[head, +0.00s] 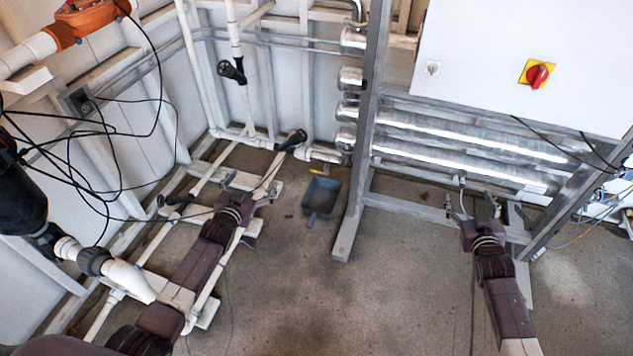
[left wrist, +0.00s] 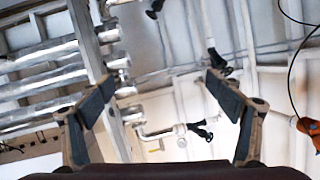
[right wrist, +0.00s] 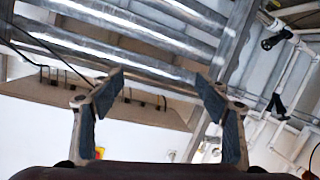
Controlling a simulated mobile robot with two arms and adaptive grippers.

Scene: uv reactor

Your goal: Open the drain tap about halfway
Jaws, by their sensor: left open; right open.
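A small yellow lever (head: 316,172), which looks like the drain tap's handle, sits low by the white pipe's end, just above a grey bucket (head: 320,198) on the floor. The same yellow piece shows small in the left wrist view (left wrist: 156,150); its exact angle is too small to tell. My left gripper (head: 250,186) is open and empty, left of the lever and apart from it. In the left wrist view its fingers (left wrist: 160,82) stand wide apart. My right gripper (head: 472,206) is open and empty in front of the steel frame; its fingers (right wrist: 160,78) are apart.
Black-handled valves (head: 292,140) (head: 232,71) sit on white pipes at the left. Shiny reactor tubes (head: 470,135) run across the steel frame (head: 362,120), under a white cabinet with a red switch (head: 537,76). Loose black cables hang left. The middle floor is clear.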

